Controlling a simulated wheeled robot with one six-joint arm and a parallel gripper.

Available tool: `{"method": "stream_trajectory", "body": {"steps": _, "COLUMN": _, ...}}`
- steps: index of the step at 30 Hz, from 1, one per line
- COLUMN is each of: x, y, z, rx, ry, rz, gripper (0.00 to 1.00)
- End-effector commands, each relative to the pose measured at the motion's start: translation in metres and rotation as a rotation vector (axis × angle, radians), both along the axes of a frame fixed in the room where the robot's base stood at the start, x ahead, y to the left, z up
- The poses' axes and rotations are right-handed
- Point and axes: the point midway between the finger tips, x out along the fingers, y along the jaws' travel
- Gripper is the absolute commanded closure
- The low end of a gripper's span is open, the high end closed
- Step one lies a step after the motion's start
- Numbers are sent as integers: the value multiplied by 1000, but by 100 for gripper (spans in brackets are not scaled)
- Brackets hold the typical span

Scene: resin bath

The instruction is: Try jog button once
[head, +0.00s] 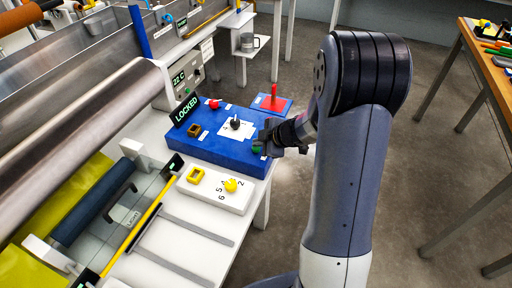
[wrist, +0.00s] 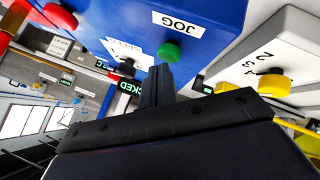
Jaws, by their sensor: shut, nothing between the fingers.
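The green jog button (head: 256,148) sits near the right end of the blue control box (head: 215,142). In the wrist view the green button (wrist: 169,52) shows beside a white label reading JOG (wrist: 178,22). My gripper (head: 268,138) is at the box's right end, close by the button. In the wrist view its dark fingers (wrist: 158,76) are shut together and empty, with their tips just short of the button in the picture. I cannot tell whether they touch it.
The blue box also carries a red button (head: 213,104), a black knob (head: 235,123) and a brown square piece (head: 194,130). A LOCKED sign (head: 187,108) stands behind. A white panel with a yellow knob (head: 231,185) lies in front. A red lever (head: 273,96) stands beyond.

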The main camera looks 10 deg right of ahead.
Motion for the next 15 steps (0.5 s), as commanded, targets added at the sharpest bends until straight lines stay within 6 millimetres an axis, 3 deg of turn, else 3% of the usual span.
{"method": "stream_trajectory", "body": {"steps": 15, "x": 0, "y": 0, "z": -7, "rx": 1, "ry": 0, "rz": -1, "gripper": 100}}
